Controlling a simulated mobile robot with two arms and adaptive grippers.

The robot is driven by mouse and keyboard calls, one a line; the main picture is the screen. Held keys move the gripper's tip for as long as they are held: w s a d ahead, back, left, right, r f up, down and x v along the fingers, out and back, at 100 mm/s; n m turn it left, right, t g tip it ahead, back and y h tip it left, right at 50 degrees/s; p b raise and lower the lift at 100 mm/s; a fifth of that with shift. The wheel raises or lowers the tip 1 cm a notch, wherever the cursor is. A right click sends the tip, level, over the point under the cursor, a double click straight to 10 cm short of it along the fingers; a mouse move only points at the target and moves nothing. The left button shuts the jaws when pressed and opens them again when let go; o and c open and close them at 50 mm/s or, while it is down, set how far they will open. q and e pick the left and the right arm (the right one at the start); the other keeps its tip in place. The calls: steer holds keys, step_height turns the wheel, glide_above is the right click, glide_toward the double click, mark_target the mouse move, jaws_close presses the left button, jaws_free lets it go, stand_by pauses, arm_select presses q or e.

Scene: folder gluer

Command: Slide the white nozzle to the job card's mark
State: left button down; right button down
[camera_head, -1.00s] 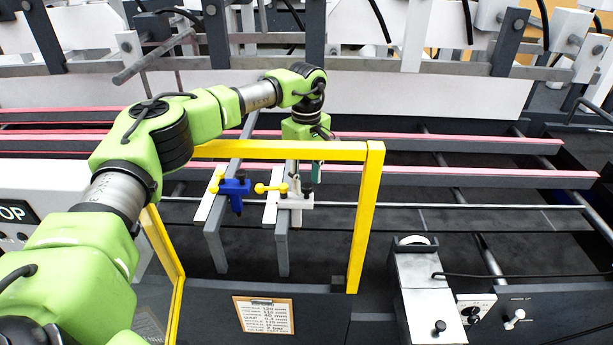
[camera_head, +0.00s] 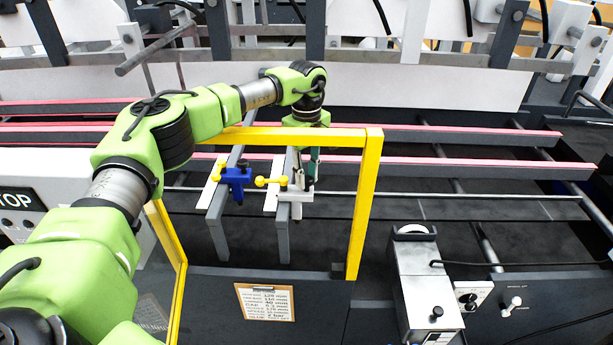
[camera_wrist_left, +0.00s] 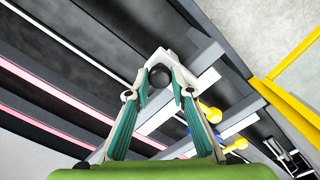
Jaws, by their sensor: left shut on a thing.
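The white nozzle (camera_head: 297,197) sits on a grey bar behind the yellow frame, with a yellow screw (camera_head: 270,182) on its left. My left gripper (camera_head: 306,176) reaches down from above and is shut on the nozzle. In the left wrist view, the fingers (camera_wrist_left: 160,86) close around the white nozzle's dark round top (camera_wrist_left: 159,75). The fingers partly hide the nozzle. The job card (camera_head: 265,302) is a clipboard on the dark front panel; its lines are too small to read surely. My right gripper is not in view.
A blue nozzle (camera_head: 236,178) with a yellow screw sits on the neighbouring bar to the left. The yellow guard frame (camera_head: 365,205) stands just in front and to the right. Long red-topped rails (camera_head: 480,166) run behind. A grey box unit (camera_head: 424,285) stands at the right front.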

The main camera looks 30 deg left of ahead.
arm_select(q)
steer(key=shift+s+d+r, duration=0.2)
steer(key=shift+s+d, duration=0.1)
steer(key=shift+s, duration=0.2)
steer(key=shift+r, duration=0.1)
steer(key=c, duration=2)
jaws_free()
steer(key=shift+w, duration=0.25)
steer(key=shift+c, duration=0.2)
steer(key=shift+o, duration=1.3)
steer(key=shift+w+a+f, duration=0.2)
steer(key=shift+f, duration=0.05)
steer(key=shift+s+d+r, duration=0.1)
steer(key=shift+s+r, duration=0.05)
steer(key=shift+r, duration=0.05)
step_height(320, 180, up, 12)
steer(key=shift+f, duration=0.2)
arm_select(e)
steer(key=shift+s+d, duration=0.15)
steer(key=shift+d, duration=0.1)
